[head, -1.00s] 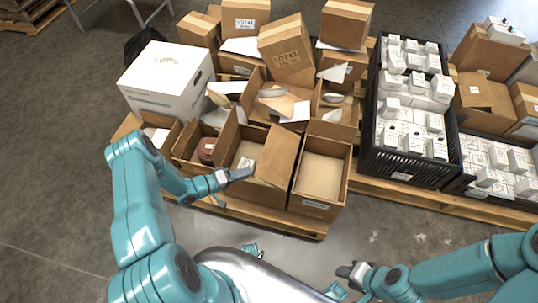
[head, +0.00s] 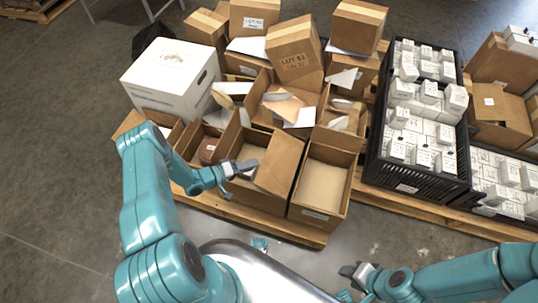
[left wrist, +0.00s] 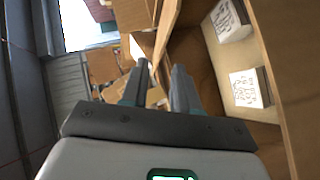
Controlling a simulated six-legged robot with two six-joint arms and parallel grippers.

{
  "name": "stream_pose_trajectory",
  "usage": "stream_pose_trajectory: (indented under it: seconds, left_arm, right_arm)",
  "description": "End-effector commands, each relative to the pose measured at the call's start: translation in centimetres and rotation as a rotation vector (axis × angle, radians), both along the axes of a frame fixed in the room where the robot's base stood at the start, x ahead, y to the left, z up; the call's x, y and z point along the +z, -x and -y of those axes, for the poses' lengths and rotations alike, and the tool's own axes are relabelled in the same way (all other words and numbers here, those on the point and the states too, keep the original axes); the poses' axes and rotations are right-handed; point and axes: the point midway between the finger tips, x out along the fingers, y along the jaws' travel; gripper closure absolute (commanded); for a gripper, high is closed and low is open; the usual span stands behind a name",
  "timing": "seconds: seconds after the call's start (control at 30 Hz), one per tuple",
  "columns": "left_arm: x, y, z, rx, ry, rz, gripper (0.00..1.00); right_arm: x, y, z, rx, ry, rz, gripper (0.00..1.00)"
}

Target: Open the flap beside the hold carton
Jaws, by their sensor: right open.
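An open brown carton (head: 257,197) stands in the front row, with a raised flap (head: 279,163) leaning across its right part. White-labelled boxes in an open carton show in the left wrist view (left wrist: 248,88). My left gripper (head: 246,167) is at the left side of the front carton, its fingertips over the rim. In the left wrist view its fingers (left wrist: 160,75) stand a little apart, with a thin cardboard panel (left wrist: 167,25) between or just beyond the tips; contact is unclear. No readable hold mark shows. My right gripper (head: 355,272) is open and empty, over the floor at front.
An open carton (head: 318,212) stands just right of the front carton. A white box (head: 150,98) stands behind left, and cartons with loose flaps crowd behind. Black crates (head: 405,186) of small white boxes are at right. The floor (head: 60,170) at left is clear.

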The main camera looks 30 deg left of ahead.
Motion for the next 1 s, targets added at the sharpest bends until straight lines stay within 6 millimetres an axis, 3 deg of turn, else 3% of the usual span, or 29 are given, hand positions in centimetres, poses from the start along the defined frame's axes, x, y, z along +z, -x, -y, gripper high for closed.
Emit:
stream_pose_trajectory:
  seconds: [0.17,0.6,0.93,0.97,1.0]
  left_arm:
    - [-0.2,-0.1,0.2,0.002,-0.001,0.002,0.7]
    - [-2.0,-5.1,3.2,0.001,-0.001,0.002,0.7]
    - [-2.0,-5.9,3.5,0.002,-0.001,0.002,0.7]
    - [-2.0,-5.9,3.5,0.002,-0.001,0.002,0.73]
    - [-2.0,-5.9,3.5,0.002,-0.001,0.002,0.86]
  right_arm:
    - [-0.2,0.0,0.0,0.0,0.0,0.0,0.57]
    - [-1.5,0.0,0.0,0.0,0.0,0.0,0.57]
    - [-1.5,0.0,0.0,0.0,0.0,0.0,0.57]
    - [-1.5,0.0,0.0,0.0,0.0,0.0,0.57]
    - [-1.5,0.0,0.0,0.0,0.0,0.0,0.57]
